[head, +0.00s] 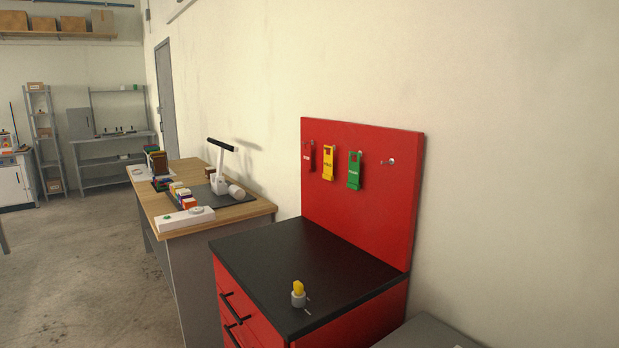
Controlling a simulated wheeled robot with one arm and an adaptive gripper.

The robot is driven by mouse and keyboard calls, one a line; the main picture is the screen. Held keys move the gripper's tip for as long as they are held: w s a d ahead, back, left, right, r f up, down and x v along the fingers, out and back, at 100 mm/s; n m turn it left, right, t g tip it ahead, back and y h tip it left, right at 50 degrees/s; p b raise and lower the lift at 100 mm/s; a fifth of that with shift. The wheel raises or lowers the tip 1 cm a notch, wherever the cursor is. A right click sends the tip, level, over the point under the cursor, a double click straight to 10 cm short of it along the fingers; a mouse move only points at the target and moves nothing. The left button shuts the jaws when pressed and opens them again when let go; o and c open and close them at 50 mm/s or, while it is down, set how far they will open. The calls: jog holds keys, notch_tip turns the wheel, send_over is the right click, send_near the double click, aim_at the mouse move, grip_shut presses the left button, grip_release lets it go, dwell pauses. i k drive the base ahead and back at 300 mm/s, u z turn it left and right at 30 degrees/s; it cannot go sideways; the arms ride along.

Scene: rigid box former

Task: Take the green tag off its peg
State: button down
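The green tag (354,171) hangs on the red upright board (340,217), to the right of the yellow tag (328,163) and the red tag (309,157). The peg behind the green tag's top is too small to make out clearly. A bare peg (391,161) sticks out of the board to the right of the green tag. My gripper is not in view.
The board rises behind the black top (300,265) of a red drawer cabinet (352,322). A small grey holder with a yellow piece (298,293) stands near its front edge. Left is a wooden workbench (236,211) with a lamp and coloured items. The rest of the black top is clear.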

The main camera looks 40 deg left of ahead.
aim_at(353, 175)
jog(key=u, duration=1.45)
jog(key=k, duration=0.65)
jog(key=u, duration=0.8)
jog(key=i, duration=0.7)
jog(key=u, duration=0.95)
jog(key=i, duration=0.95)
jog(key=z, duration=0.75)
jog(key=i, duration=0.8)
jog(key=z, duration=0.9)
